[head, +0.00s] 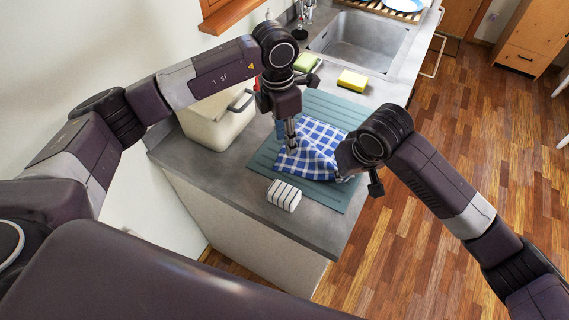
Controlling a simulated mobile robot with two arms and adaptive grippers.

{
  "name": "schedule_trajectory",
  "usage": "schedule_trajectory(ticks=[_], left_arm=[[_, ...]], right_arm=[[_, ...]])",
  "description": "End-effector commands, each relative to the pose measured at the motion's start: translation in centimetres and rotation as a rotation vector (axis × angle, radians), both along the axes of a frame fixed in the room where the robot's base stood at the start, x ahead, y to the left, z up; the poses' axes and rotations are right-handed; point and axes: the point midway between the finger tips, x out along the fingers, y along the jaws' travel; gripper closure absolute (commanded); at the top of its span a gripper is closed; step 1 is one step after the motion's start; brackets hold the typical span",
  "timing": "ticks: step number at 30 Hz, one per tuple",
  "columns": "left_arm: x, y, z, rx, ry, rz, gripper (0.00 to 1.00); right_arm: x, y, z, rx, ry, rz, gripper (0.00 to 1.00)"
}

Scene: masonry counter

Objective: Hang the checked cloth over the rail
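The blue-and-white checked cloth (318,146) lies crumpled on a teal ribbed mat (262,158) on the grey counter. My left gripper (291,146) points down at the cloth's left part, its fingers at or just above the fabric. My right gripper (346,172) is at the cloth's right edge, its fingers mostly hidden behind its own wrist. Whether either gripper is closed on fabric cannot be told. A pale rail (441,56) runs along the counter's right edge beside the sink, past my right arm.
A cream bin (212,122) stands left of the mat. A striped white block (284,195) lies near the mat's front. A yellow sponge (352,80) and a green sponge (305,62) lie near the sink (362,38). Wooden floor (480,130) is open at right.

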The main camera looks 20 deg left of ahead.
Motion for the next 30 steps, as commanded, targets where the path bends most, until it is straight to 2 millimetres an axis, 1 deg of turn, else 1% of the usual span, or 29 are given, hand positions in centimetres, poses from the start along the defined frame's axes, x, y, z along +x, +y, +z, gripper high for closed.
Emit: schedule_trajectory(ticks=[1, 6, 11, 14, 24, 30], left_arm=[[0.1, 0.1, 0.6, 0.022, 0.006, 0.012, 0.67], [0.0, 0.4, 1.3, 0.066, 0.026, 0.045, 0.67], [-0.1, 0.5, 0.6, 0.076, 0.033, 0.055, 0.67], [-0.1, 0.5, -0.4, 0.076, 0.033, 0.054, 0.67], [-0.1, 0.5, -5.4, 0.074, 0.033, 0.054, 0.67], [-0.1, 0.4, -7.6, 0.073, 0.033, 0.053, 0.67]], right_arm=[[0.0, 0.0, 0.0, 0.0, 0.0, 0.0, 1.0], [0.0, 0.0, 0.0, 0.001, 0.0, 0.0, 1.0], [0.0, 0.0, 0.0, 0.0, 0.0, 0.0, 1.0], [0.0, 0.0, 0.0, 0.0, 0.0, 0.0, 1.0], [0.0, 0.0, 0.0, 0.0, 0.0, 0.0, 1.0], [0.0, 0.0, 0.0, 0.0, 0.0, 0.0, 1.0]])
